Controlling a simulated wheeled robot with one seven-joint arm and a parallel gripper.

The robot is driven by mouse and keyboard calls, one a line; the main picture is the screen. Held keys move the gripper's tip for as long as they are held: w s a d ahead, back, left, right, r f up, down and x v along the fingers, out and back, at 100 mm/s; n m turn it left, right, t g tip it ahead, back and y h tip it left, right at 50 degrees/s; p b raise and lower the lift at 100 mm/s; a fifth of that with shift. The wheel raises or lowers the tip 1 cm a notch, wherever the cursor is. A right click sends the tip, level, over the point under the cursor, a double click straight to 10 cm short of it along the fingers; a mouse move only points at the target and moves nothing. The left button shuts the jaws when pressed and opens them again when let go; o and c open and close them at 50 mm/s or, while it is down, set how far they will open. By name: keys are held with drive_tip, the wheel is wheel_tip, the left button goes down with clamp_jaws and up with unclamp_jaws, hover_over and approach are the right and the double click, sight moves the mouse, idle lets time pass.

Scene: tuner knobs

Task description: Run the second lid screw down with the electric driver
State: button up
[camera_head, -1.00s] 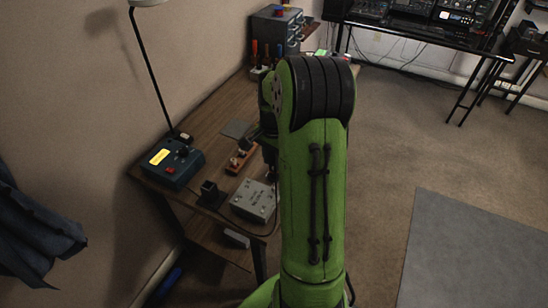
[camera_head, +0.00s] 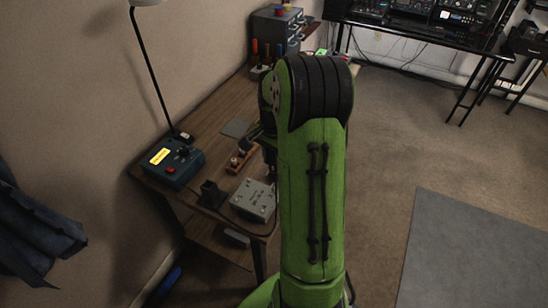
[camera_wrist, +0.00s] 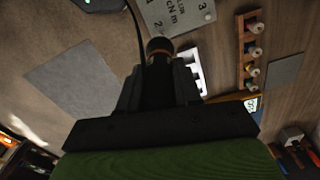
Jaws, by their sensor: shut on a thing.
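The grey box with its lid (camera_head: 253,200) sits near the desk's front edge. In the wrist view its marked lid (camera_wrist: 178,18) shows at the top, cut off by the frame, with the numbers 2 and 3 and a pale round spot near a corner. My gripper (camera_wrist: 160,90) is shut on the dark electric driver (camera_wrist: 159,47), which has an orange ring and a cable rising from it. The driver appears just below the lid in the wrist view; I cannot tell whether it touches anything. Its tip is hidden. In the head view my arm hides most of the gripper.
A blue control unit (camera_head: 174,163) with a yellow display and a black stand (camera_head: 212,194) are left of the box. A wooden rack (camera_head: 242,160) holds small knob-like parts. A grey pad (camera_head: 236,128) lies behind it. A wall is on the left.

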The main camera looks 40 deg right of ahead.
drive_tip(key=shift+f+b, duration=0.5)
drive_tip(key=shift+f, duration=0.35)
idle(1.5)
drive_tip(key=shift+r, duration=0.15)
wheel_tip(320, 180, up, 5)
drive_tip(key=p, duration=0.4)
idle(0.4)
